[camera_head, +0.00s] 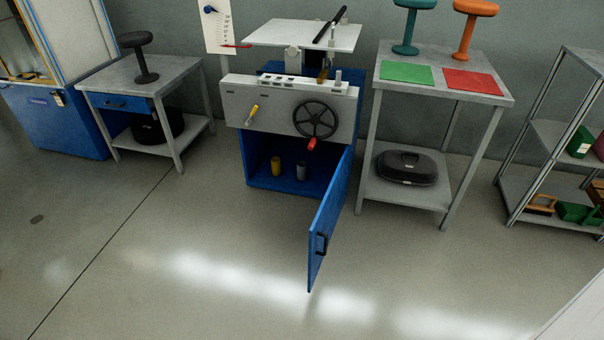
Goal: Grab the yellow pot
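The yellow pot (276,166) is a small upright cylinder. It stands on the floor of the open blue cabinet (257,183) under the grey machine, at the middle of the head view. A similar grey pot (301,170) stands just to its right, a small gap apart. The blue cabinet door (331,220) is swung open toward the viewer on the right side, with a dark handle. My gripper is not in view.
The machine (270,103) above has a black handwheel (315,119) and yellow and red handles on its front. Grey tables stand left (113,76) and right (448,76), and a shelf rack (545,131) at far right. The floor in front is clear apart from the door.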

